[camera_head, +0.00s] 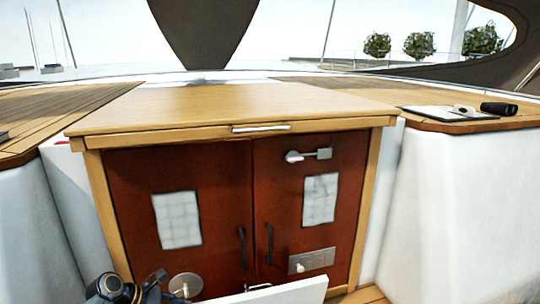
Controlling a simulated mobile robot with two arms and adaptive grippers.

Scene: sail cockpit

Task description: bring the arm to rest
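My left gripper (146,287) is at the bottom edge in the head view, low in front of the cabinet's left door. Only its dark upper part shows, and the rest is cut off by the frame. I cannot tell whether it is open or shut, and nothing is seen held in it. My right gripper is not in view.
A wooden cabinet (230,104) with a bare top and two closed red-brown doors (225,170) stands ahead. A white panel (285,292) is low in front. White side walls (460,190) flank it. A clipboard (445,113) and a dark cylinder (498,108) lie on the right bench.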

